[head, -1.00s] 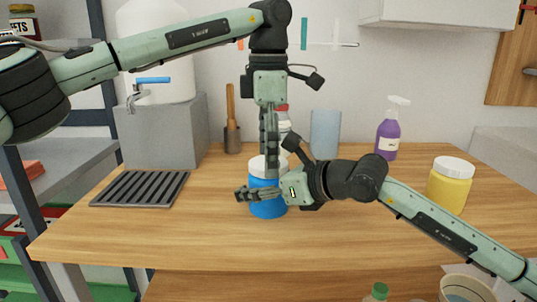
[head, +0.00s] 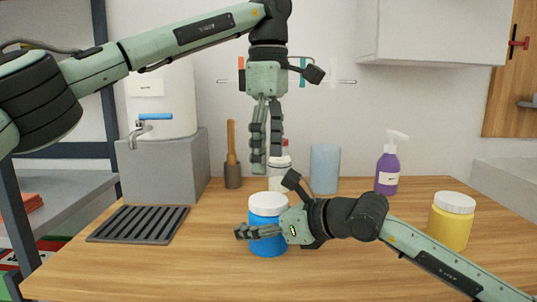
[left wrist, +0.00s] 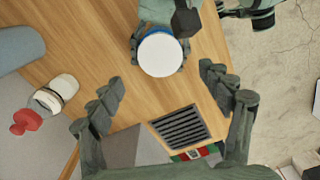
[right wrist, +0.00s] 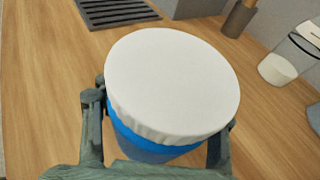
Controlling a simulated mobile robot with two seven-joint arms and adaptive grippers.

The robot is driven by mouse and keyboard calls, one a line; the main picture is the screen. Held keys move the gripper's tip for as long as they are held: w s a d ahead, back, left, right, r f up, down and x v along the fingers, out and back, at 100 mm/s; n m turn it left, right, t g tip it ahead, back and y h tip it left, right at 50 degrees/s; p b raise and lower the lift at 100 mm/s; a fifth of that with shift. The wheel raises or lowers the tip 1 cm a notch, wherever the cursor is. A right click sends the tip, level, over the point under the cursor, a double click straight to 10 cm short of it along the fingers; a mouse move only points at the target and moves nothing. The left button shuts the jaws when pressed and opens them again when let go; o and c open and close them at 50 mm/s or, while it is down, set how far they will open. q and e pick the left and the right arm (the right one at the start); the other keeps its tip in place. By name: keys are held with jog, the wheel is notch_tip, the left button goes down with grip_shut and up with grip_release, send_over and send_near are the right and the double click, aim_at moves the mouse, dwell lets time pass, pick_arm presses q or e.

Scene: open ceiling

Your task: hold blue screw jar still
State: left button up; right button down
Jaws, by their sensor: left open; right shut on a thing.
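The blue screw jar (head: 267,239) stands upright on the wooden table, with its white lid (head: 268,204) on. My right gripper (head: 258,232) is shut around the jar's blue body from the right side. In the right wrist view, the lid (right wrist: 172,85) fills the middle, with a finger on each side of the jar. My left gripper (head: 265,160) points down above the jar, open and empty. In the left wrist view, the white lid (left wrist: 160,54) shows beyond and between the spread fingers of the left gripper (left wrist: 165,95).
A dark drain grate (head: 138,224) lies at the left by a grey block (head: 165,168). The front of the table is clear.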

aim_at(268, 199)
pick_arm(q)
jog(key=shift+r+m, duration=0.2)
jog(key=shift+m, duration=0.2)
jog(key=shift+f, duration=0.15)
notch_tip(268, 199, down, 8)
jog(key=shift+r, duration=0.25)
jog(key=shift+c, duration=0.5)
jog(key=c, duration=1.1)
jog(key=n, duration=0.3)
jog(key=shift+c, duration=0.2)
